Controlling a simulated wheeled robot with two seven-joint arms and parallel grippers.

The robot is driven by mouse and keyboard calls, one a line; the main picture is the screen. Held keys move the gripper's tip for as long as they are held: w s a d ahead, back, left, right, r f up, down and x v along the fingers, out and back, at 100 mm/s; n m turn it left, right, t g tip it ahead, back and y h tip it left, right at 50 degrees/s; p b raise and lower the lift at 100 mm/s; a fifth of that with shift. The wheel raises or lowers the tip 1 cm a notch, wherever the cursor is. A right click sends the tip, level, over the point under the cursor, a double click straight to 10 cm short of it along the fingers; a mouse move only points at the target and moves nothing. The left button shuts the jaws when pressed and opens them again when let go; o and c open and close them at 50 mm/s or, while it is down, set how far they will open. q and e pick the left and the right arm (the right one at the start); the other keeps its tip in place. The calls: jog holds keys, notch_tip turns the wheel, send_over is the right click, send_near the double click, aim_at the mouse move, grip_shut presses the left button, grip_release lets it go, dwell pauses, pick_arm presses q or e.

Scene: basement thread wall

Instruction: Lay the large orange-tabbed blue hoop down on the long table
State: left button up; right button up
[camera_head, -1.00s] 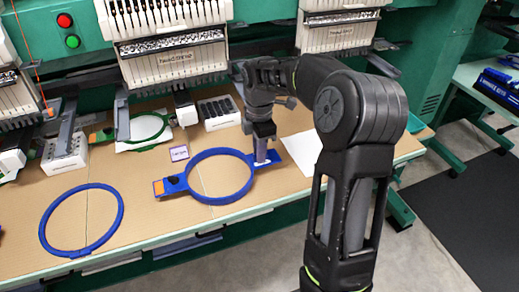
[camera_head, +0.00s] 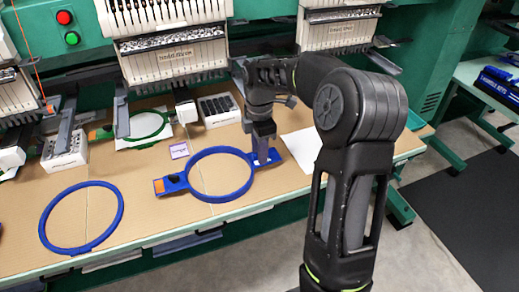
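The large blue hoop (camera_head: 192,191) is a ring with an orange-marked tab (camera_head: 159,186) at its left end and a blue tab (camera_head: 277,155) at its right end. It looks level and low over the brown long table (camera_head: 140,208); I cannot tell whether its whole underside touches the top. My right gripper (camera_head: 263,160) points down at the right tab, with its fingers close together on it. The fingers partly hide the tab. My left gripper is not in view.
Another blue ring (camera_head: 43,222) lies on the table at the left. A green hoop (camera_head: 146,141), a white box of dark spools (camera_head: 218,112), a small purple-edged card (camera_head: 179,151) and a white sheet (camera_head: 301,148) are farther back. Embroidery machine heads (camera_head: 173,58) overhang the back.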

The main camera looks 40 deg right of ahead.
jog(key=shift+o, duration=0.2)
jog(key=shift+r, duration=0.1)
jog(key=shift+r, duration=3.8)
